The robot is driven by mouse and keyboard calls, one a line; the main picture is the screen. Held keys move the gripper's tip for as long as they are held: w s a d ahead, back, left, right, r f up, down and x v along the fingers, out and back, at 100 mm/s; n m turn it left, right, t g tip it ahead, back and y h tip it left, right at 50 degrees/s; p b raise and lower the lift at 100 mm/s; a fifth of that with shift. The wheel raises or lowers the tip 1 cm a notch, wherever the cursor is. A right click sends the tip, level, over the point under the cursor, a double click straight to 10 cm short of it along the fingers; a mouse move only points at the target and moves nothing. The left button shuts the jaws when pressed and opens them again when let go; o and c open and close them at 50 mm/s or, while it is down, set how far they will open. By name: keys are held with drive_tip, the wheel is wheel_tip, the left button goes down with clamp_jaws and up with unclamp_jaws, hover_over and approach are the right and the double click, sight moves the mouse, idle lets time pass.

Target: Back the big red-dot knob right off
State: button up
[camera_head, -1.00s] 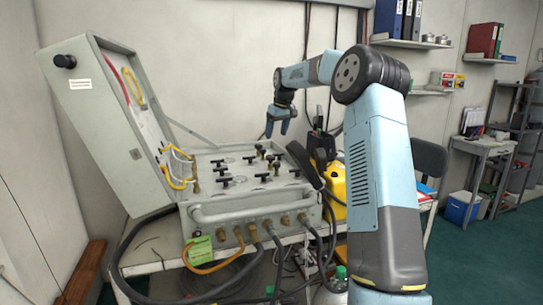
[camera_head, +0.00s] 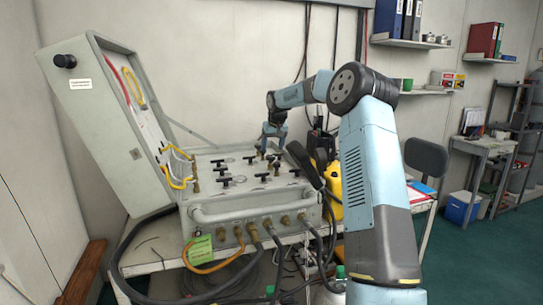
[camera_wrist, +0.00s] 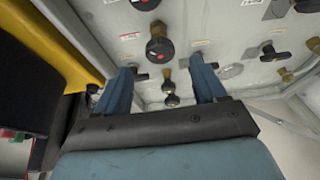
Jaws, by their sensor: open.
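In the wrist view a large round black knob (camera_wrist: 160,48) with a small reddish dot sits on the grey panel (camera_wrist: 215,22), just beyond my fingertips. My gripper (camera_wrist: 162,72) is open and empty, its two blue fingers apart with the tips toward the panel. Two smaller dark knobs on brass stems (camera_wrist: 171,99) show between the fingers. In the head view my gripper (camera_head: 272,148) points down over the back right part of the panel. The big knob cannot be picked out there. Whether the fingers touch anything is unclear.
Several black T-handles (camera_head: 222,182) stand on the panel. The open lid (camera_head: 95,120) rises at the left with yellow hoses. A yellow case (camera_head: 334,185) and a dark handset (camera_head: 303,163) are close on the right. A black T-handle (camera_wrist: 272,52) is right of my fingers.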

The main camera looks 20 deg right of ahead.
sight(271, 156)
drive_tip(key=shift+x, duration=2.65)
drive_tip(key=c, duration=1.1)
